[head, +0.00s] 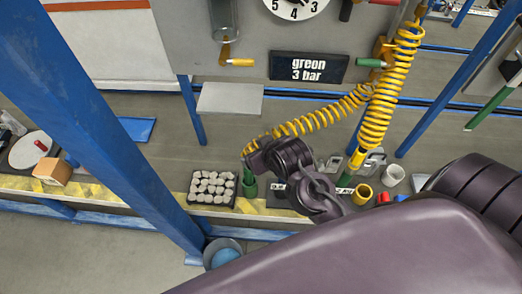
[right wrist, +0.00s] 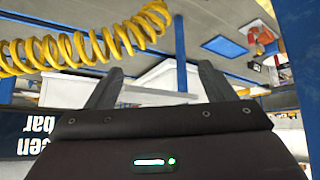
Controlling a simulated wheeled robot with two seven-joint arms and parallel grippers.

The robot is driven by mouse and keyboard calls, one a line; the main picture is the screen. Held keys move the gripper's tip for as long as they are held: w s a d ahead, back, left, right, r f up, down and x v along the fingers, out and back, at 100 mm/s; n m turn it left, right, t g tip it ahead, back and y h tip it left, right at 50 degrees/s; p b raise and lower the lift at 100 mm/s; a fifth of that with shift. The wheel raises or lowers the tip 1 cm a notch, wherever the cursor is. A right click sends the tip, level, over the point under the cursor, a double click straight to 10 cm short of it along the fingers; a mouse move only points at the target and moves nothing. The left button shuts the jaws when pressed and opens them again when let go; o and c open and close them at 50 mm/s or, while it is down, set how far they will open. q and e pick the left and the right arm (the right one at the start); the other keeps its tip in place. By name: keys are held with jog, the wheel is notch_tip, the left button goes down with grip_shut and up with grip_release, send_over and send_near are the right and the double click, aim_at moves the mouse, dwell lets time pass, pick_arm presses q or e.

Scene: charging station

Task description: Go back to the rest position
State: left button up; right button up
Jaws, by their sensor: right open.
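My right gripper (right wrist: 161,68) is open in the right wrist view, with its two dark fingers apart and nothing between them. In the head view my dark right arm comes in from the lower right, and its wrist end is above the workbench (head: 95,195), in front of the yellow coiled hose (head: 378,110). The fingers cannot be made out clearly there. The hose also shows in the right wrist view (right wrist: 85,48), beyond the gripper at the upper left; I cannot tell the gap. My left gripper is not in view.
A panel with a sign (head: 308,67) reading "green 3 bar" and a gauge (head: 296,5) stands behind. A blue post (head: 110,130) crosses at the left.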

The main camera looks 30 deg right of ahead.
dwell(0.4)
jog(key=s+d+f+g+b, duration=0.1)
jog(key=s+f, duration=0.2)
jog(key=f, duration=0.8)
jog(key=s+d+f+n+g+b, duration=0.1)
jog(key=s+f, duration=0.2)
jog(key=f, duration=0.9)
jog(key=s+f+g+b, duration=0.1)
jog(key=s+f, duration=0.2)
jog(key=f, duration=0.8)
jog(key=s+d+f+g, duration=0.1)
jog(key=s+f+g, duration=0.1)
jog(key=s+f, duration=0.6)
jog(key=s+f+g+b, duration=0.1)
jog(key=s+f, duration=0.8)
jog(key=s, duration=0.5)
jog(key=shift+s+d+g+b, duration=0.3)
jog(key=shift+s+d+g, duration=0.1)
